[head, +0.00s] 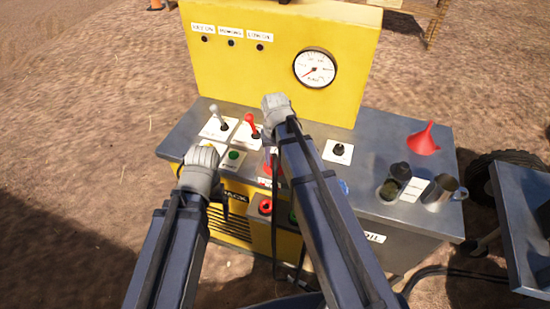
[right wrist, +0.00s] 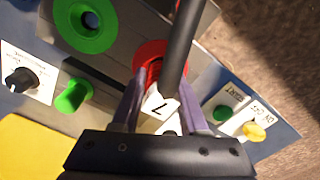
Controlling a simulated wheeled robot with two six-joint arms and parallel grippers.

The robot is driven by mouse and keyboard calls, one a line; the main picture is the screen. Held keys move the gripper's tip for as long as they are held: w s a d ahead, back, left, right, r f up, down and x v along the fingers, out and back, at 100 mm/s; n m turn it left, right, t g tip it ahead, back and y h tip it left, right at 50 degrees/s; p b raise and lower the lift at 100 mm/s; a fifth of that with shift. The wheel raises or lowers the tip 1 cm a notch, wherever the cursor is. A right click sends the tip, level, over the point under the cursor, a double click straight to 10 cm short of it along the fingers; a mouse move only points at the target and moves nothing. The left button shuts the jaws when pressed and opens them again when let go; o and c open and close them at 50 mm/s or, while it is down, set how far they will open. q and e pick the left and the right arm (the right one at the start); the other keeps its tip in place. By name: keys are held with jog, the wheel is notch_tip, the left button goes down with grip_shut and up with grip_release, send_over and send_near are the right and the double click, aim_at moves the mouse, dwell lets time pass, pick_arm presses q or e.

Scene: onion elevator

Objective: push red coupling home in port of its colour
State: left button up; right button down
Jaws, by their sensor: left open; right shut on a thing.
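My right gripper is shut on the red coupling (right wrist: 152,78) in the right wrist view, its two fingertips (right wrist: 160,90) either side of it. A black hose (right wrist: 180,45) crosses in front. A red ring (right wrist: 150,52) shows just beyond the fingertips; I cannot tell how far the coupling is in it. In the head view the red port (head: 265,207) shows on the console's low front block, beside a green port (head: 292,217). My right arm hides most of its gripper there. My left gripper (head: 224,206) is open over the console's left front, its fingertips partly hidden.
The grey console top carries a white-handled lever (head: 214,114), a red-handled lever (head: 250,124), a green button (head: 234,155), a red funnel (head: 423,140) and a metal mug (head: 440,190). A yellow panel (head: 270,80) with a gauge (head: 315,67) rises behind.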

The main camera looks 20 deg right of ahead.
aim_at(275, 150)
grip_release()
dwell(0.8)
jog(key=shift+r, duration=0.1)
jog(key=shift+r+p, duration=3.4)
jog(key=shift+p, duration=0.15)
jog(key=shift+f, duration=0.2)
notch_tip(275, 150, down, 6)
jog(key=b, duration=0.6)
